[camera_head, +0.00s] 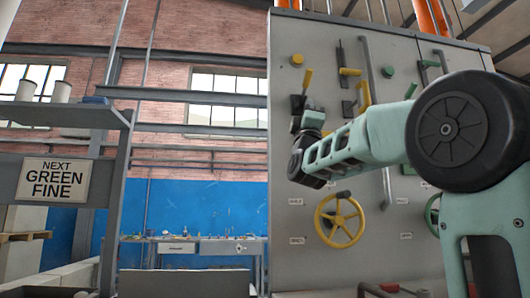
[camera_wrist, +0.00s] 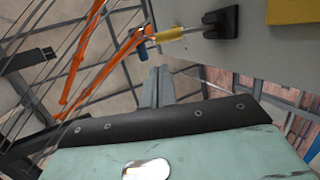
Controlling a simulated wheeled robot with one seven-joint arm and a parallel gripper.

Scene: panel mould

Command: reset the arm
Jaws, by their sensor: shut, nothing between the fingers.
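My arm reaches in from the right in the head view, across the front of the grey panel (camera_head: 290,230). My gripper (camera_wrist: 158,80) shows in the wrist view with its two grey fingers together and nothing between them. In that view, a lever with a yellow grip (camera_wrist: 170,34) and black base (camera_wrist: 221,22) lies beyond the fingertips, apparently apart from them. In the head view, the wrist is in front of the panel's left part, near a yellow lever (camera_head: 307,80), and the fingers are hard to make out there.
The panel carries a yellow handwheel (camera_head: 338,242), a green handwheel (camera_head: 432,212) partly behind my arm, an orange knob (camera_head: 297,59) and several levers. A shelf with a "NEXT GREEN FINE" sign (camera_head: 53,181) stands left. A workbench (camera_head: 205,247) stands behind.

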